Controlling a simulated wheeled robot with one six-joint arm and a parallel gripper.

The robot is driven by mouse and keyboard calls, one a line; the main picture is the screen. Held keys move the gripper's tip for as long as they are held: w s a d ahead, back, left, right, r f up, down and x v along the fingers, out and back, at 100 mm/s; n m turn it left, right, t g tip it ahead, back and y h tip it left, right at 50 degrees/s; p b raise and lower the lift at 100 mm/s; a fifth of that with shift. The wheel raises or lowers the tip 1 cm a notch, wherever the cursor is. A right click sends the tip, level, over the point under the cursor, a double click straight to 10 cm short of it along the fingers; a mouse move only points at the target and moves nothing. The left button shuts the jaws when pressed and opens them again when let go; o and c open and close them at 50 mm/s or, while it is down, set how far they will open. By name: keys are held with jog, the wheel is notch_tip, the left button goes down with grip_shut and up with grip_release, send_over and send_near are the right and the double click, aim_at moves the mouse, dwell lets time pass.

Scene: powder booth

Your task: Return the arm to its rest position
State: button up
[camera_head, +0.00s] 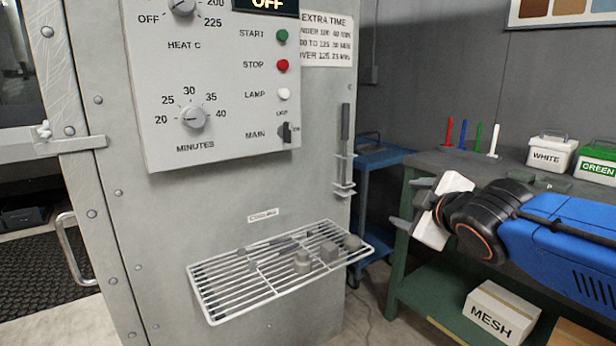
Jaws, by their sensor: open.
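My gripper (403,208) is at the end of my blue and black arm, which reaches in from the right edge. Its white body is tilted and its grey fingers point left. The fingers are apart and nothing shows between them. It hangs in the air in front of the green workbench (425,268), to the right of the grey oven cabinet (232,190).
A white wire rack (222,312) with several grey parts juts from the cabinet below the control panel (215,85). A blue cart (375,158) stands behind. The bench holds coloured pegs and tubs, white (550,152) and green (597,165). A MESH box (497,314) sits on its lower shelf.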

jog(key=s+d+f+m+g+h, duration=0.2)
jog(key=s+d+f+m+g, duration=0.4)
jog(key=s+f, duration=0.45)
jog(key=s+f+m+g, duration=0.3)
jog(key=s+f+m, duration=0.3)
jog(key=s+f, duration=0.3)
jog(key=s, duration=0.2)
jog(key=shift+s+d+f+m+y, duration=0.25)
jog(key=shift+s+d+m+y, duration=0.05)
jog(key=shift+s+d+m, duration=0.1)
